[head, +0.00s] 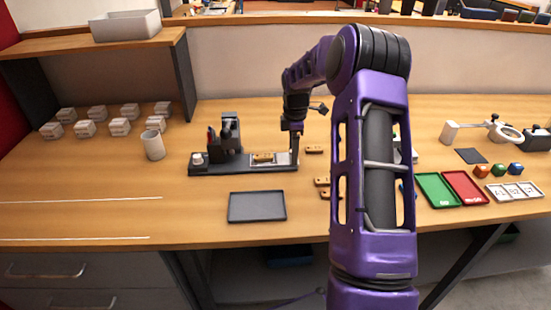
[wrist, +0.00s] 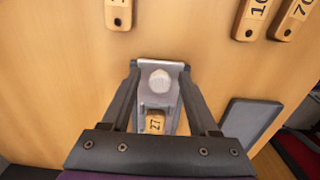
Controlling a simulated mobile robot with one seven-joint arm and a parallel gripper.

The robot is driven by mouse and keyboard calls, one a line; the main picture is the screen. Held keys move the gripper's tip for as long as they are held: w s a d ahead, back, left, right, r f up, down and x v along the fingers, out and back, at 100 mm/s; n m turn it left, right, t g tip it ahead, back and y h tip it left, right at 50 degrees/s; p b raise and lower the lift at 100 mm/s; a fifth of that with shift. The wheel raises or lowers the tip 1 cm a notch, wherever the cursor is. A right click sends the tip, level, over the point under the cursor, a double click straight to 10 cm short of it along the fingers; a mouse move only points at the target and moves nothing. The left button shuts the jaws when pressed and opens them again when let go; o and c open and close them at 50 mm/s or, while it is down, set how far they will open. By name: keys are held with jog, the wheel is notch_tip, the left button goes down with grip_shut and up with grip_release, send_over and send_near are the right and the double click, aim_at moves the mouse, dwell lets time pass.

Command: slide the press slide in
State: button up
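The marking press (head: 229,138) stands on a long black base near the middle of the table. Its pale metal press slide (head: 283,157) sticks out to the right of the press head and carries a wooden tag (head: 263,157). The wrist view shows the slide plate (wrist: 141,76) with a white round knob (wrist: 160,78) at its outer end and the numbered tag (wrist: 155,123) lying on it. My gripper (head: 295,142) is over the slide's right end, pointing down. In the wrist view my gripper (wrist: 160,70) is open, its fingers either side of the knob with gaps.
A dark empty tray (head: 257,206) lies in front of the base. Loose wooden tags (head: 314,149) lie to the right. Green (head: 437,190) and red (head: 464,188) trays lie far right.

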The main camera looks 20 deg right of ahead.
aim_at(270, 156)
jog(key=shift+s+f, duration=0.2)
jog(key=shift+f, duration=0.2)
jog(key=c, duration=0.8)
jog(key=shift+o, duration=0.2)
jog(key=shift+a, duration=0.15)
jog(key=shift+w+a, duration=0.35)
jog(key=shift+a, duration=0.75)
jog(key=shift+w+a, duration=0.35)
jog(key=shift+a, duration=0.8)
jog(key=shift+w+a, duration=0.35)
jog(key=shift+a, duration=0.75)
jog(key=o, duration=0.9)
jog(key=shift+f, duration=0.1)
jog(key=shift+o, duration=0.2)
jog(key=shift+s+p, duration=0.1)
jog(key=shift+p, duration=0.2)
jog(key=r+p, duration=0.3)
jog(key=r, duration=0.2)
jog(key=shift+w, duration=0.2)
jog(key=shift+r, duration=1.3)
